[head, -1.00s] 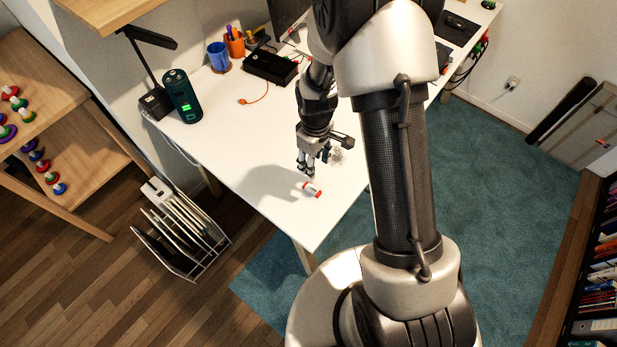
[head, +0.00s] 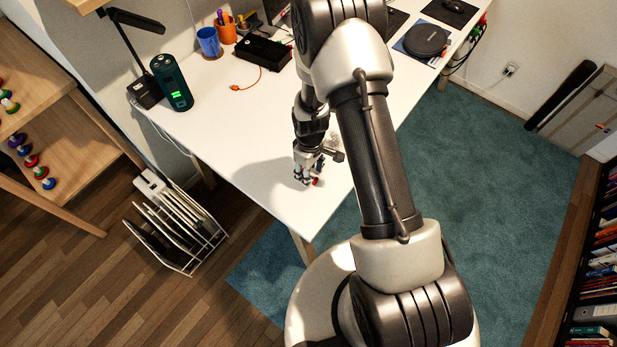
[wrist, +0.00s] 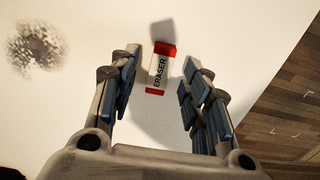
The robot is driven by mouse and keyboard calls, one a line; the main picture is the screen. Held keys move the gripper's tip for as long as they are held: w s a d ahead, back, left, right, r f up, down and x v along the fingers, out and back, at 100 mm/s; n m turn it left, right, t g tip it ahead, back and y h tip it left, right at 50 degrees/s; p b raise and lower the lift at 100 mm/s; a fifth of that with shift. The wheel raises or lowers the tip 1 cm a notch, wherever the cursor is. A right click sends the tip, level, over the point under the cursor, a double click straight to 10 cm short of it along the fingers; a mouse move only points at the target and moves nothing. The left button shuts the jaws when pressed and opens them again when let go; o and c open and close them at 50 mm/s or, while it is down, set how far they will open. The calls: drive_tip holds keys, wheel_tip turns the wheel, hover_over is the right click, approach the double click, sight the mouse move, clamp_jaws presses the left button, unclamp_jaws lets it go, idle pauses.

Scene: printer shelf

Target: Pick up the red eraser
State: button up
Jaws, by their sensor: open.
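The red eraser (wrist: 159,70) lies on the white desk, a small block with red ends and a white sleeve marked "ERASER". In the wrist view it lies between the tips of my open gripper (wrist: 158,72), with a gap to the fingers on both sides. In the head view my gripper (head: 306,179) is low over the desk near its front corner. Only a red bit of the eraser (head: 315,182) shows there; the fingers hide the rest.
A dark smudge (wrist: 37,48) marks the desk left of the eraser. The desk edge is close on the right in the wrist view. A green cylinder (head: 172,83), a blue cup (head: 208,42) and a black box (head: 263,52) stand farther back.

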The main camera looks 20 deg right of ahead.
drive_tip(key=shift+f, duration=0.8)
drive_tip(key=c, duration=1)
drive_tip(key=shift+r, duration=0.2)
wheel_tip(320, 180, up, 20)
drive_tip(key=p, duration=0.5)
drive_tip(key=shift+f, duration=0.1)
